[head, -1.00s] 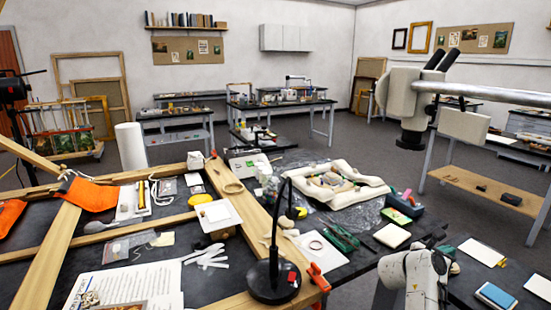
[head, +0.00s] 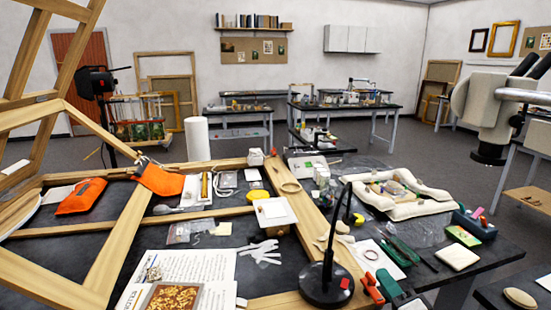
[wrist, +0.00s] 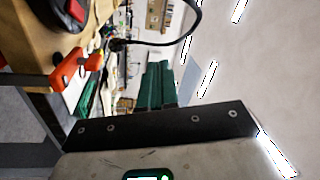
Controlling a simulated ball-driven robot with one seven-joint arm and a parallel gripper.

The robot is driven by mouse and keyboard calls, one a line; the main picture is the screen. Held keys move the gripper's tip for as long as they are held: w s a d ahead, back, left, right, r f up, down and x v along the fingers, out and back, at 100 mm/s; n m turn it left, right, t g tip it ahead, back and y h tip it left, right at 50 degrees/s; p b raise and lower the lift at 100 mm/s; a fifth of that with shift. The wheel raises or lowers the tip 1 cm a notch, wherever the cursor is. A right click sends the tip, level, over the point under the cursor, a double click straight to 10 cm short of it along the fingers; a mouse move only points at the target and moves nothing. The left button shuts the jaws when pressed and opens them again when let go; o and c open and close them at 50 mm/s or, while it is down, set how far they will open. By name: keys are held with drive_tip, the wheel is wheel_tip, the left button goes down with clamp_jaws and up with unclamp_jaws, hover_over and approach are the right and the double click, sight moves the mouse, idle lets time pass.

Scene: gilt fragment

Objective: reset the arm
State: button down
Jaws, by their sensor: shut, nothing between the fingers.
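My gripper (wrist: 158,66) shows in the wrist view as dark green fingers, together and with nothing between them, beyond a black bracket. In the head view, the green tip of my gripper (head: 388,281) is at the bottom edge, just right of an orange-red clamp (head: 371,287). Most of my arm is out of the picture. The wrist view is turned on its side; the clamp (wrist: 75,72) is to the left of the fingers and looks apart from them.
A black desk lamp (head: 327,285) stands left of the clamp; its gooseneck (wrist: 190,22) arches in the wrist view. A wooden frame (head: 285,205) lies on the crowded table. A white padded support (head: 425,207) lies behind, and a microscope (head: 490,115) stands right.

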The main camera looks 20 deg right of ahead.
drive_tip(key=s+a+f+n+g+y, duration=0.5)
drive_tip(key=s+a+f+n+g, duration=0.55)
drive_tip(key=a+f, duration=0.35)
drive_tip(key=s+f+n+g+h, duration=0.1)
drive_tip(key=s+g, duration=0.3)
drive_tip(key=s, duration=0.5)
drive_tip(key=s+f+n+g+h, duration=0.2)
drive_tip(key=s+f+n+g, duration=0.1)
drive_tip(key=s, duration=0.7)
drive_tip(key=shift+s+d+f+g, duration=0.3)
drive_tip(key=shift+f+g, duration=0.15)
drive_tip(key=shift+f, duration=0.4)
